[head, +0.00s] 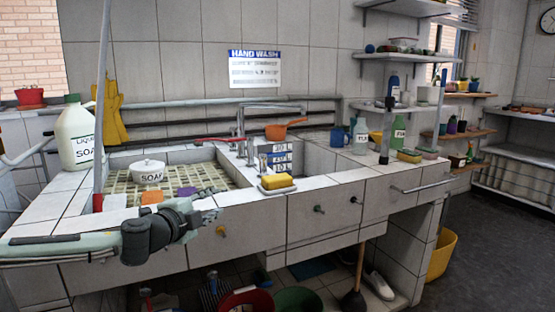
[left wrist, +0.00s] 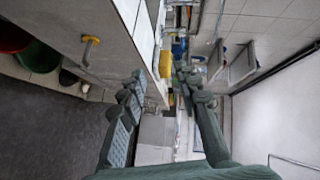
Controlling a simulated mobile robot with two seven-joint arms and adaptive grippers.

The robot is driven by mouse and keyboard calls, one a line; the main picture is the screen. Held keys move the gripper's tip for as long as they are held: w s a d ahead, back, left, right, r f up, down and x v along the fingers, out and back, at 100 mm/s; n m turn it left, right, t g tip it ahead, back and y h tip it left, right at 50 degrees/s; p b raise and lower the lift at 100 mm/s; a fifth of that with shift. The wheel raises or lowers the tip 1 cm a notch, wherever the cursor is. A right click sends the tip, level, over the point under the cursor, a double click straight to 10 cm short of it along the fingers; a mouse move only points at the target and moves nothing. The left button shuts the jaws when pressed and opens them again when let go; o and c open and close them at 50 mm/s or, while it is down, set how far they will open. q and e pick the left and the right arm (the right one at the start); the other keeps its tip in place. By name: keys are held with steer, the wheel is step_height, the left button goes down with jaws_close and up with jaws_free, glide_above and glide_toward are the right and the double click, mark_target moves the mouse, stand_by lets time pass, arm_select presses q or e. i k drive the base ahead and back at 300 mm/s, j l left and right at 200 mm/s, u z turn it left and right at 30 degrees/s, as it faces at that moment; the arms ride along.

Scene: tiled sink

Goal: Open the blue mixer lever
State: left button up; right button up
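The mixer tap (head: 241,125) stands behind the sink's divider in the head view, with a red lever (head: 212,140) pointing left. I cannot make out a blue lever; it may be hidden or too small to tell. My left gripper (head: 208,215) is in front of the sink's front edge, low and to the left of the tap, well apart from it. In the left wrist view its two fingers (left wrist: 156,85) are spread with nothing between them. My right gripper is not in view.
The left basin holds a white soap bowl (head: 149,171) on a grid. A yellow sponge (head: 277,182) lies on the front ledge. An orange saucepan (head: 284,129) is right of the tap.

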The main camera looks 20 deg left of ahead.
mark_target(262, 157)
steer(key=i, duration=1)
